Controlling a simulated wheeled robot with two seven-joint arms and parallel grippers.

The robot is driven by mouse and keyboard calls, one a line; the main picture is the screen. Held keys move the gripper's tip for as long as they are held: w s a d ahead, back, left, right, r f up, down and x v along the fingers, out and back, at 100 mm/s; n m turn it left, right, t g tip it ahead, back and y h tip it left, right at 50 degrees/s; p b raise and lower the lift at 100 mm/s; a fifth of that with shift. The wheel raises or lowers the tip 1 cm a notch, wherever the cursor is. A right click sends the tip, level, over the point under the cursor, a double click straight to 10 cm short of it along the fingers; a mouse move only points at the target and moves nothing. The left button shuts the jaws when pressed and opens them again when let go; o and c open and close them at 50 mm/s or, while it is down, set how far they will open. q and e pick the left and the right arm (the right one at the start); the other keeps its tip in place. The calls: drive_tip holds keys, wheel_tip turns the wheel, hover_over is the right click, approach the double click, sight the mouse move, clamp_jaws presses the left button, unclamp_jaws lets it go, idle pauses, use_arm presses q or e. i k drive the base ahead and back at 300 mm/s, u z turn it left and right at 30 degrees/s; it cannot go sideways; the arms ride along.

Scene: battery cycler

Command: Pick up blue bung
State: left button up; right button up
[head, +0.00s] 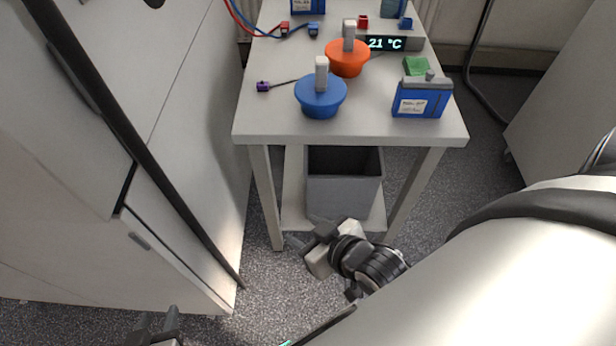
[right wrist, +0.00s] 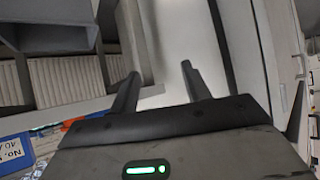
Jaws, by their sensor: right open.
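The blue bung (head: 321,98) stands upright near the front left of the white table, a wide blue cone with a pale grey grip on top. My right gripper (head: 308,242) is open and empty, in front of the table and below its top, apart from the bung. Its two spread fingers also show in the right wrist view (right wrist: 158,82), with nothing between them. My left gripper (head: 158,322) is at the bottom left edge, partly cut off, its fingers apart and far from the bung. I cannot make out the blue bung in the right wrist view.
An orange bung (head: 347,60) stands behind the blue one. A blue labelled box (head: 421,98) is at the front right, a temperature display (head: 386,43) behind. A purple connector (head: 263,87) lies left. A grey bin (head: 343,186) is under the table. A white cabinet (head: 180,250) stands left.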

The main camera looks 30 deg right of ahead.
sight(320, 94)
drive_tip(key=z, duration=0.2)
drive_tip(key=k, duration=0.3)
drive_tip(key=z, duration=3.4)
drive_tip(key=i, duration=0.1)
drive_tip(key=u, duration=1.95)
drive_tip(key=i, duration=0.95)
drive_tip(key=u, duration=0.65)
